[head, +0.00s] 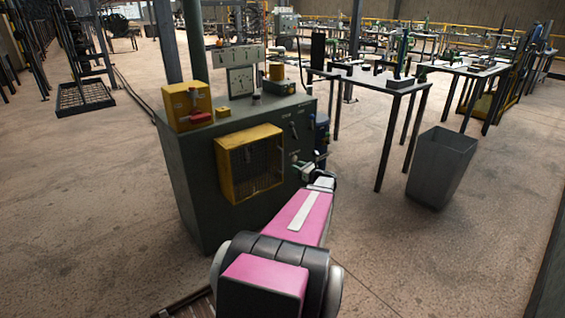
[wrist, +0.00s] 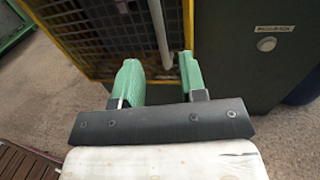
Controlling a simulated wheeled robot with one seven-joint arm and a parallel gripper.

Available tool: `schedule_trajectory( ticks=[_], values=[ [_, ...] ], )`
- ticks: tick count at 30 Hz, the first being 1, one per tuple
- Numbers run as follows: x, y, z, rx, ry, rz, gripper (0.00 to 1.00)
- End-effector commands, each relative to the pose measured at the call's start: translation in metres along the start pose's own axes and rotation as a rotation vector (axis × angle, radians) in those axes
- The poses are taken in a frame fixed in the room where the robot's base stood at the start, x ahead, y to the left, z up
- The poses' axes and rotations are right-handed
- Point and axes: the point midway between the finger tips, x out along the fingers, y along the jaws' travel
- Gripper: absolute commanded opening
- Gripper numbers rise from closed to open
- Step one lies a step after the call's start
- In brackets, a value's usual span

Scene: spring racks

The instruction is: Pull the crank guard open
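The crank guard (head: 234,176) is a yellow-framed mesh box on the front of a dark green cabinet (head: 190,200), and it looks closed. In the wrist view its mesh and yellow frame (wrist: 100,48) fill the upper left. A pale grey bar (wrist: 160,32) runs down in front of the mesh, its lower end showing between my fingers. My gripper (head: 303,167) is to the right of the guard in the head view. In the wrist view my gripper (wrist: 158,80) has its two green fingers apart, one on each side of the bar; I cannot tell whether either touches it.
A yellow box with a red part (head: 188,106) and a gauge panel (head: 240,75) stand on the cabinet. A grey bin (head: 440,165) and work tables (head: 375,78) are to the right. The floor left of the cabinet is clear.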

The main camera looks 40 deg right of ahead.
Motion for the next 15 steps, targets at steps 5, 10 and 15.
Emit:
schedule_trajectory(
  ticks=[5, 10, 15],
  values=[
    [0.032, 0.0, -0.001, -0.002, 0.001, 0.004, 0.39],
    [0.062, 0.0, -0.001, -0.003, 0.001, 0.003, 0.39],
    [0.084, 0.0, -0.001, -0.003, 0.002, 0.003, 0.39]
  ],
)
